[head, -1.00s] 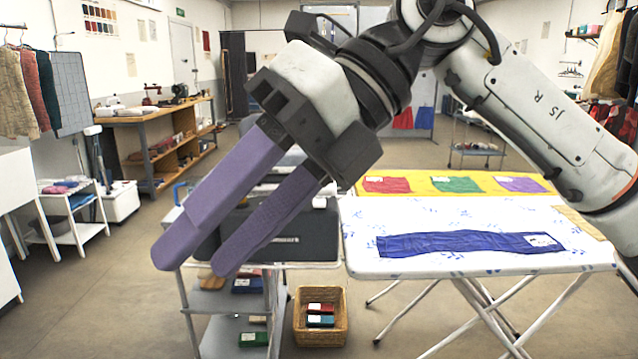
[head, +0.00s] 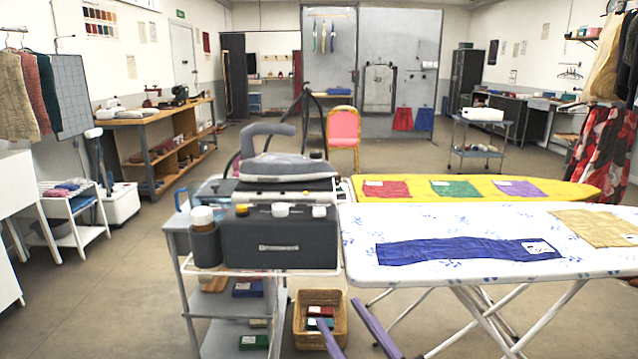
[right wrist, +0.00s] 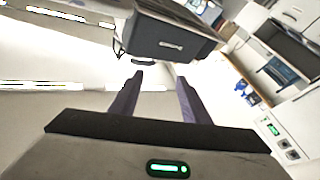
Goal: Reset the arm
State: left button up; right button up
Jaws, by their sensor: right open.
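My right gripper (head: 350,328) shows only by its two purple fingers at the bottom edge of the head view, low in front of the ironing board. The fingers are apart with nothing between them. In the right wrist view the same open gripper (right wrist: 158,85) has its fingers pointing toward the dark grey steam station box (right wrist: 165,38), with a gap between. The rest of the right arm is out of the head view. My left gripper is in neither view.
The white ironing board (head: 450,270) carries a blue cloth (head: 465,248) and a tan cloth (head: 597,228). A yellow board (head: 415,189) lies behind. The iron (head: 287,167) rests on its station on a trolley (head: 225,332). A wicker basket (head: 340,330) stands on the floor.

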jog(key=s+d+f+m+g+h, duration=0.1)
jog(key=s+d+f+m+h, duration=0.1)
jog(key=f, duration=0.4)
jog(key=s+d+f+m+g+h, duration=0.1)
jog(key=s+d+f+m+h, duration=0.15)
jog(key=f, duration=0.45)
jog(key=s+d+f+m+g+h, duration=0.1)
jog(key=s+d+f+g, duration=0.2)
jog(key=s+f, duration=0.6)
jog(key=s+d+f+m+g+h, duration=0.1)
jog(key=s+f+g, duration=0.4)
jog(key=s+f, duration=0.5)
jog(key=d+h, duration=0.1)
jog(key=d, duration=0.1)
jog(key=shift+d+m+p, duration=0.35)
jog(key=shift+d, duration=0.05)
